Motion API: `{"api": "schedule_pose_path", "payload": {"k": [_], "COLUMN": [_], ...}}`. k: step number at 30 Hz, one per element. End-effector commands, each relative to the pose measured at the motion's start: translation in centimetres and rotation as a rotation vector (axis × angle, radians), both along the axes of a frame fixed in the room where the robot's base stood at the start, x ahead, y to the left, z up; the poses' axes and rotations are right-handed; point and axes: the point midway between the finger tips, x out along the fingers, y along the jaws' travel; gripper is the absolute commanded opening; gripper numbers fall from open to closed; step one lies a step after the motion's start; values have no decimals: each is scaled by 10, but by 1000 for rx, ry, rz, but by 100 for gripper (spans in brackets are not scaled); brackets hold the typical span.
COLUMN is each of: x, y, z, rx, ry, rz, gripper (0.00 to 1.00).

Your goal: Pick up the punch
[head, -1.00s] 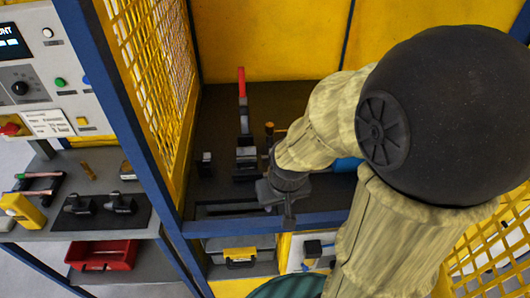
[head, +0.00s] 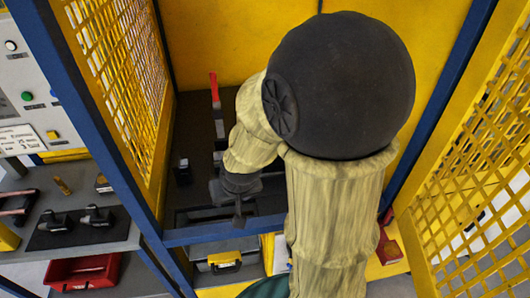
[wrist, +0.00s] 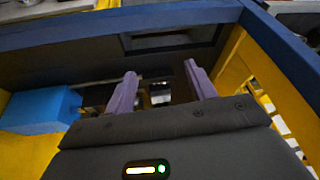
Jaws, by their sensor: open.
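I cannot identify the punch for certain in either view. A small brass-coloured pin (head: 62,186) stands on the grey side shelf at the left in the head view, well apart from my gripper. My gripper (head: 238,212) points down over the front of the dark bench inside the yellow enclosure. In the wrist view my gripper (wrist: 161,82) is open, its two purple fingers apart with nothing held between them. Small dark and metallic parts show beyond the fingers, too small to tell apart. My arm hides part of the bench.
A red-handled clamp (head: 214,90) stands behind my gripper, with a small black block (head: 183,172) to its left. Yellow mesh panels (head: 115,70) and a blue front rail (head: 205,235) bound the bench. A blue block (wrist: 40,108) is at left in the wrist view. A red bin (head: 83,271) sits below the shelf.

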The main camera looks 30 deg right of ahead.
Motion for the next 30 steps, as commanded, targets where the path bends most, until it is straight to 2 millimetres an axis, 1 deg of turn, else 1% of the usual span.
{"api": "schedule_pose_path", "payload": {"k": [1, 4, 6, 9, 12, 15, 18, 20, 24, 27, 30], "x": [17, 53, 76, 105, 127, 140, 146, 146, 137, 128, 121], "y": [5, 11, 11, 6, -4, -16, -29, -37, -50, -54, -56], "z": [-11, -23, -31, -42, -53, -62, -69, -72, -74, -71, -68], "rx": [16, 36, 36, 14, -36, -112, -212, -283, -470, -584, -651], "ry": [-43, -159, -241, -356, -469, -581, -691, -758, -905, -983, -1027], "rz": [-33, -127, -200, -306, -413, -514, -605, -653, -743, -779, -797], "gripper": [56, 56, 56, 56, 56, 56, 56, 56, 56, 56, 56]}}
